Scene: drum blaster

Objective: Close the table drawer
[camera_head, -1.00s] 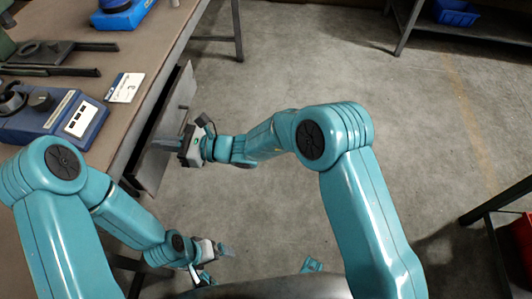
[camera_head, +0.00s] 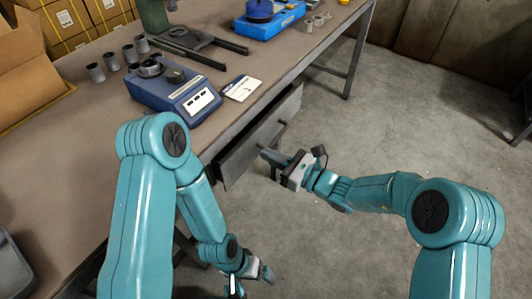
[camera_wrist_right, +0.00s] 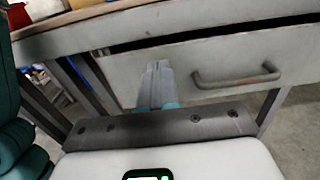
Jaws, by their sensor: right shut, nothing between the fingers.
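The table drawer (camera_head: 240,148) sticks out from under the table's long edge, partly open. In the right wrist view its grey front (camera_wrist_right: 205,58) has a dark gap above it and a bar handle (camera_wrist_right: 237,77) on the right. My right gripper (camera_head: 267,155) is shut and empty, with its fingers pointing at the drawer front. In the wrist view the shut fingertips (camera_wrist_right: 157,68) lie left of the handle; I cannot tell whether they touch the front. My left gripper (camera_head: 268,274) is low beside the table, away from the drawer; its jaw opening is unclear.
The brown table (camera_head: 85,140) holds a blue scale (camera_head: 180,95), a card (camera_head: 242,88), several grey cups and a blue device (camera_head: 268,20). Cardboard boxes (camera_head: 75,15) stand behind it. The concrete floor right of the drawer is clear.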

